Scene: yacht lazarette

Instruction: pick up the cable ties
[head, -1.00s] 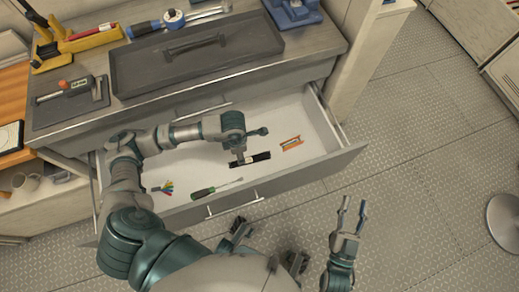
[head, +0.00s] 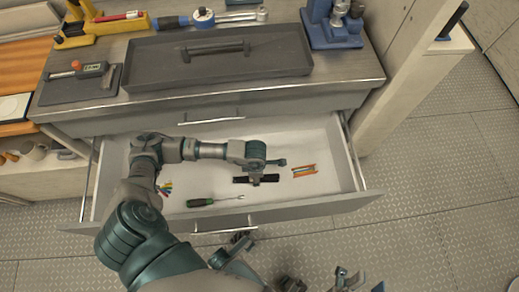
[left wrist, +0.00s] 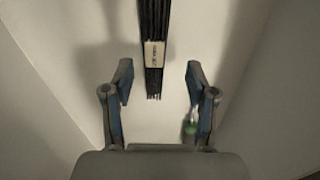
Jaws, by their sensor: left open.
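The cable ties are a black bundle with a pale label band (left wrist: 153,50), seen in the left wrist view. In the head view the bundle (head: 271,179) lies in the open drawer, partly covered by my left gripper (head: 263,171). In the left wrist view my left gripper (left wrist: 159,78) is open, its fingers apart. The near end of the bundle reaches in between the fingertips, with space on both sides. It is not gripped. My right gripper (head: 360,279) is at the bottom of the head view, outside the drawer, with its fingers apart and empty.
The pale drawer (head: 320,135) also holds a green-handled screwdriver (head: 200,202), orange sticks (head: 304,170) and small coloured pieces (head: 166,188). A dark tray (head: 280,68) and tools lie on the bench above. Floor is clear at right.

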